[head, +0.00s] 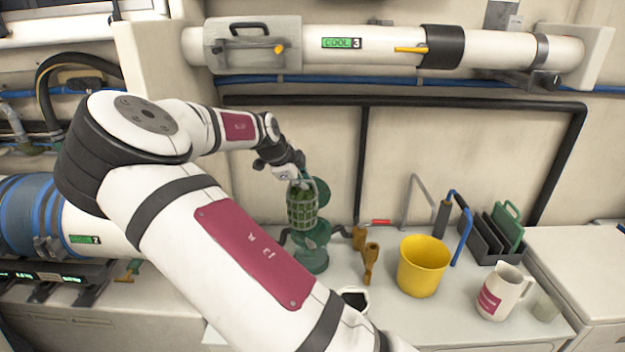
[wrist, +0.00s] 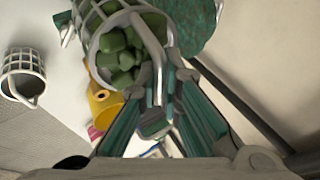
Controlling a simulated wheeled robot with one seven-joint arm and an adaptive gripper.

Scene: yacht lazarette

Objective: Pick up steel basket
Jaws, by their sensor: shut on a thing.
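The steel basket (head: 302,212) is a wire-mesh cage with green lumps inside. It hangs below my gripper (head: 292,170), above and against the view of a green housing (head: 312,258) on the counter. In the wrist view the basket (wrist: 92,22) is at the top, its open mouth and the lumps facing the camera. My gripper (wrist: 165,105) is shut on the basket's thin handle, with the fingers at the rim. Whether the basket's bottom is clear of the housing I cannot tell.
A second, pale mesh basket (wrist: 24,84) stands left in the wrist view. A yellow bucket (head: 422,268), a white jug (head: 503,292), brass fittings (head: 370,262) and a dark rack (head: 482,238) stand on the counter to the right. A white pipe (head: 385,45) runs along the wall above.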

